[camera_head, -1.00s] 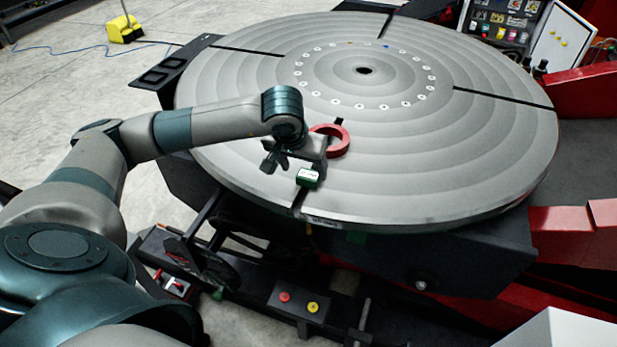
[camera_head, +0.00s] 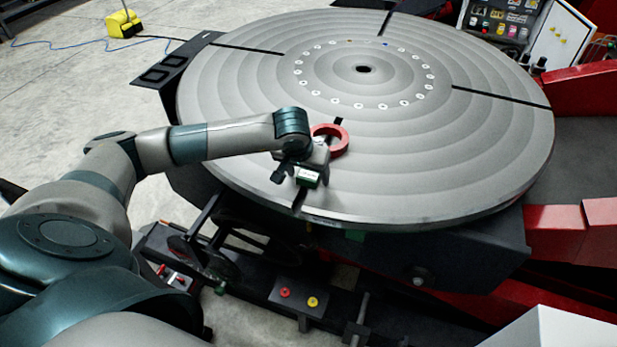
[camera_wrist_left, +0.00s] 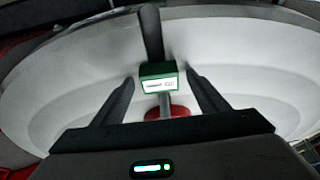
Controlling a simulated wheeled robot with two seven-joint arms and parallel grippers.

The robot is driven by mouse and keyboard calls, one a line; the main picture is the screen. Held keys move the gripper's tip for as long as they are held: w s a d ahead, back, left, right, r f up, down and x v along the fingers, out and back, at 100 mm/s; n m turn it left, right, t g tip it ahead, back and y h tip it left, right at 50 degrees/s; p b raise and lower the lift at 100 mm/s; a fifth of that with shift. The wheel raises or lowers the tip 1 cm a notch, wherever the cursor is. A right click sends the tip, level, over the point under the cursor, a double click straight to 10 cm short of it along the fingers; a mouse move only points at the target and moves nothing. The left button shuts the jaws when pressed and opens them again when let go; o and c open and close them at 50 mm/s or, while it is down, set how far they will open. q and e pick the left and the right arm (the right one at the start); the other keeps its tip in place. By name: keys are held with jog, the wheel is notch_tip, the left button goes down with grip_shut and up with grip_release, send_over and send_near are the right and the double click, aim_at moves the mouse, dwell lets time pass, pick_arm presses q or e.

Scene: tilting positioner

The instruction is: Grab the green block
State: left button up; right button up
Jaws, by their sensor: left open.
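The green block (camera_head: 308,179) with a white label on its face sits near the front edge of the round grey turntable (camera_head: 450,180), beside a dark slot. My left gripper (camera_head: 301,172) is at the block, its fingers open. In the left wrist view the green block (camera_wrist_left: 158,76) shows between the two spread fingertips of the left gripper (camera_wrist_left: 160,78), with a visible gap on each side. Whether the fingers are level with the block is hard to tell. My right gripper is not in view.
A red ring (camera_head: 343,139) lies on the turntable just behind my left gripper; it also shows in the left wrist view (camera_wrist_left: 180,111). A control box with red and yellow buttons (camera_head: 299,298) is below the front edge. The right side of the turntable is clear.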

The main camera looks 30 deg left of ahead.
aim_at(310, 178)
pick_arm(q)
jog(key=shift+r, duration=0.1)
jog(key=c, duration=1.6)
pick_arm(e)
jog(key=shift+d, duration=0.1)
pick_arm(q)
jog(key=shift+r, duration=0.1)
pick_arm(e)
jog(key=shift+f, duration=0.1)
